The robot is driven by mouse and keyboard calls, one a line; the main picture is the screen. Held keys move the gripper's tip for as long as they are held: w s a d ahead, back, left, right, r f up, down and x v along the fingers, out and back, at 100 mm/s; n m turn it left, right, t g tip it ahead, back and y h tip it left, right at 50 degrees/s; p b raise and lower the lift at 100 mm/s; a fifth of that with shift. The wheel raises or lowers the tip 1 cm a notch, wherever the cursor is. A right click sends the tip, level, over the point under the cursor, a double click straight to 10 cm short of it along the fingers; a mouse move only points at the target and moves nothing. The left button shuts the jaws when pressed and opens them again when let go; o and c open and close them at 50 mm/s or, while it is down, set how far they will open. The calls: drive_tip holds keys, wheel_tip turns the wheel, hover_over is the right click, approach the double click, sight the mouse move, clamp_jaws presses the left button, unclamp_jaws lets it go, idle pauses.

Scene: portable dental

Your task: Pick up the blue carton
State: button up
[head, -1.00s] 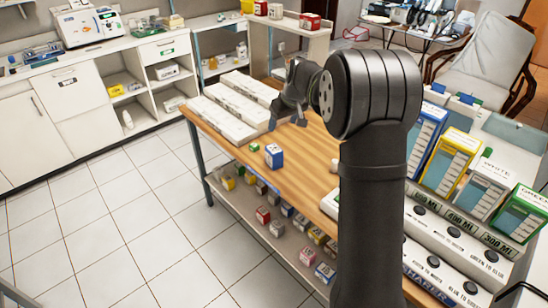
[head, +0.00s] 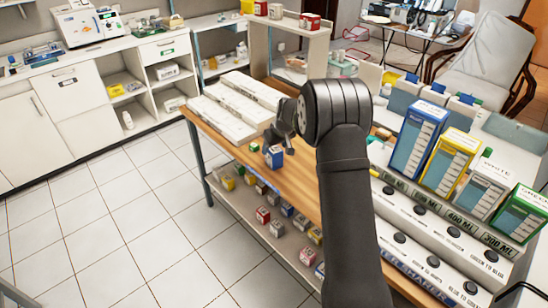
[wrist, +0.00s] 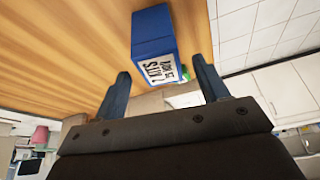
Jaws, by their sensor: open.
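The blue carton (head: 274,156) is a small blue and white box standing near the left edge of the wooden table (head: 304,185). In the wrist view the blue carton (wrist: 153,42) shows a blue side and a white face with dark lettering, beyond the fingertips and roughly between their lines. My gripper (head: 279,145) is just above and beside the carton in the head view, which hides part of its top. In the wrist view my gripper (wrist: 162,75) has its two fingers wide apart with nothing between them. I cannot tell whether a finger touches the carton.
Long white boxes (head: 235,105) lie on the table behind my gripper. A small green item (head: 254,147) is left of the carton. A white dispenser (head: 440,215) with coloured boxes stands at right. The lower shelf (head: 285,235) holds several small boxes. Bare wood lies right of the carton.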

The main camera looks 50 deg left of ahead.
sight(274, 149)
drive_tip(key=x, duration=0.4)
drive_tip(key=shift+f, duration=0.25)
drive_tip(key=c, duration=1.1)
drive_tip(key=shift+r, duration=0.1)
